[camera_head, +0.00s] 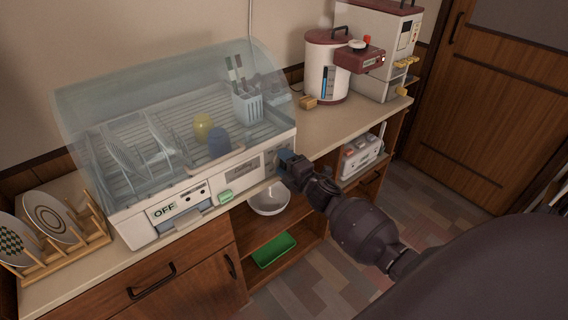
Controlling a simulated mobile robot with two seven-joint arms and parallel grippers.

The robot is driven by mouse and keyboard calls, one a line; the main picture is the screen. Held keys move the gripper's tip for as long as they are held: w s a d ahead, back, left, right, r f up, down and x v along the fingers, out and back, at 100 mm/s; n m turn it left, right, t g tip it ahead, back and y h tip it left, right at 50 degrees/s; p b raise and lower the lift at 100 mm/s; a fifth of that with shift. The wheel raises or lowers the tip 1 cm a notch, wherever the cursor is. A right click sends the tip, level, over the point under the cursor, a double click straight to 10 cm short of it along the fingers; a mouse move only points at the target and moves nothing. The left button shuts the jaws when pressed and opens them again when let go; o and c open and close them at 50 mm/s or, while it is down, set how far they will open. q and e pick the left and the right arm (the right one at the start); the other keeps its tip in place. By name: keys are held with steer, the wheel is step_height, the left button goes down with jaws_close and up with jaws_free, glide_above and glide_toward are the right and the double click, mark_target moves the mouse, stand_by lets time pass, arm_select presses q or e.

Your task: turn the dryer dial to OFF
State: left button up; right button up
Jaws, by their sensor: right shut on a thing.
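The dish dryer (136,226) stands on the counter with its clear lid (90,98) over the rack. Its front panel carries a label reading OFF (164,210), a few small dark controls and a green piece (226,196). My right gripper (284,160) is at the right end of the dryer's front panel, shut on the dial there. The fingers hide most of the dial, so its setting cannot be read. My left gripper is not in view.
A wooden rack with plates (46,218) stands left of the dryer. A white and red pot (326,66) and a dispenser (378,40) stand at the back right. A white bowl (269,202) and green tray (273,250) are on shelves below.

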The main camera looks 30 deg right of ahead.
steer(key=shift+n, duration=0.6)
steer(key=o, duration=0.9)
steer(key=shift+s, duration=0.1)
steer(key=s, duration=1)
steer(key=shift+s+d, duration=0.3)
steer(key=shift+d, duration=0.1)
